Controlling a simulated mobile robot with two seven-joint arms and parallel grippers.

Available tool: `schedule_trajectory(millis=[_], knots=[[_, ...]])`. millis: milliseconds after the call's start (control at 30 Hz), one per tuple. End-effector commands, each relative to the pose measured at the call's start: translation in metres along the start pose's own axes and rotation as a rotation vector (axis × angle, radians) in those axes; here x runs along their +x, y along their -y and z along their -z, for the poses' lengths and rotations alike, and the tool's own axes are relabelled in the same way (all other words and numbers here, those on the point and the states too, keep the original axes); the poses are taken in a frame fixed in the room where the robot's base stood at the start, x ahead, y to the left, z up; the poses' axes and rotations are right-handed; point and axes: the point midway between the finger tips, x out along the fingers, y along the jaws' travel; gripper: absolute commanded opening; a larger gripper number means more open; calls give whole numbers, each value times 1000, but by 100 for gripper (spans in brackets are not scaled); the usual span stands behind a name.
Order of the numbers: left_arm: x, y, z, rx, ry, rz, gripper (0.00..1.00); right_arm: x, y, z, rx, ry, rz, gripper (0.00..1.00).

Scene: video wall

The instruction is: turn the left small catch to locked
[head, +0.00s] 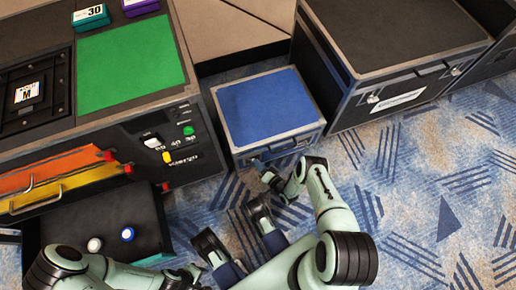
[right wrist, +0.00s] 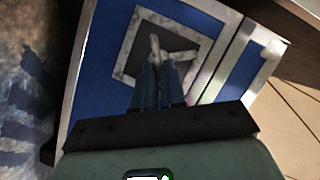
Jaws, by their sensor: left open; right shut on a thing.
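The small case (head: 268,104) has a blue lid and metal edges and stands on the carpet between two bigger black cases. Its blue front shows close up in the right wrist view. A pale metal catch (right wrist: 156,46) sits there in a dark recess with a square metal frame (right wrist: 133,42). My right gripper (head: 267,178) is at the left part of the case front. In the right wrist view its fingers (right wrist: 158,80) are shut on the catch and cover its lower part. My left gripper (head: 236,232) is open and empty, in front of the case above the carpet.
A large black case (head: 390,40) stands to the right. A cabinet with a green panel (head: 130,62) and an open lower drawer (head: 140,215) is at the left. Carpet at the right is clear.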

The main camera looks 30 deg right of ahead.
Motion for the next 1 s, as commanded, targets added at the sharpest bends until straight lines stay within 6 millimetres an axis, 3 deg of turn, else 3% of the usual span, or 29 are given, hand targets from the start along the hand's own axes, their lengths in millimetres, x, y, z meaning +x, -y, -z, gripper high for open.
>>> schedule_trajectory(millis=[500, 1000], knots=[[0, 0, 0, 1, 0, 0, 43, 5, -7, 0, 396, -5, 167, 0], [0, 0, 0, 1, 0, 0, 43, 7, -8, -1, 546, -3, 233, 0]])
